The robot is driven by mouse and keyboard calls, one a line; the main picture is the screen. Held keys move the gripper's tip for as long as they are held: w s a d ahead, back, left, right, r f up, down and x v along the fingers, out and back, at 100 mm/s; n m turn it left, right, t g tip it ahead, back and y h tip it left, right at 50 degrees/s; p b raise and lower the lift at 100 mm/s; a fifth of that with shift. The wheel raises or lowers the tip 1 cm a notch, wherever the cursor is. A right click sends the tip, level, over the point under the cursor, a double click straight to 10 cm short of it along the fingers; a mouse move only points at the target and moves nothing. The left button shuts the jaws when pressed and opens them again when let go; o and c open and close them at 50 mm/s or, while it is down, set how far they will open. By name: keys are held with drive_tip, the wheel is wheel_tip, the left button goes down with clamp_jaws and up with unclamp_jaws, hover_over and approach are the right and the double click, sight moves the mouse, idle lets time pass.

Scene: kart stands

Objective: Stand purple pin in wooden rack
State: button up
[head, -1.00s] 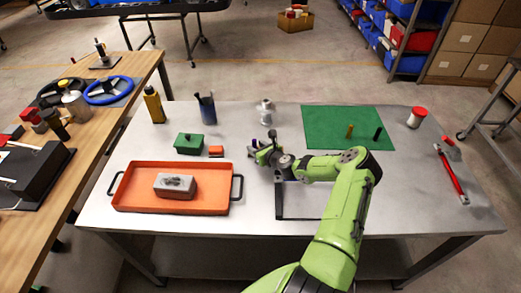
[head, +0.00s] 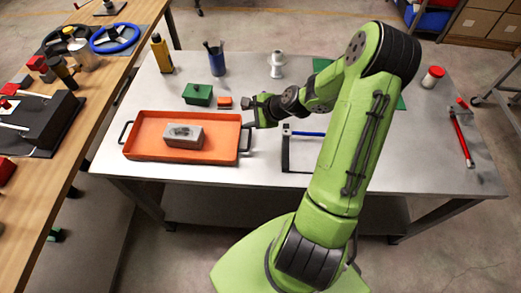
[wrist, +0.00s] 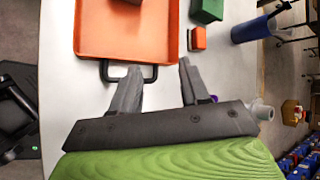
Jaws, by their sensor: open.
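A small purple bit, likely the purple pin (wrist: 213,98), shows just beside the right finger in the wrist view; most of it is hidden behind that finger. I cannot make it out in the head view. My gripper (wrist: 160,68) is open with nothing between its fingers. In the head view my gripper (head: 249,110) is over the table beside the right end of the orange tray (head: 225,165). I cannot pick out a wooden rack in either view.
A grey block (head: 183,136) lies in the tray. A green box (head: 197,95), a small orange block (head: 224,102), a blue cup (head: 216,63) and a white spool-like piece (head: 277,66) stand behind. A dark frame (head: 286,157) is right of my gripper. My arm hides much of the green mat (head: 322,65).

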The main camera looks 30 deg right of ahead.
drive_tip(key=s+a+r+n+g+h, duration=0.3)
drive_tip(key=s+a+r+n, duration=0.7)
drive_tip(key=r+n, duration=0.35)
drive_tip(key=s+a+r+n, duration=0.1)
drive_tip(key=s+r+n, duration=0.2)
drive_tip(key=s, duration=0.4)
drive_tip(key=s+a+r+n, duration=0.2)
drive_tip(key=s+r+n, duration=0.2)
drive_tip(key=s, duration=0.4)
drive_tip(key=shift+n+h, duration=0.3)
drive_tip(key=shift+n, duration=0.05)
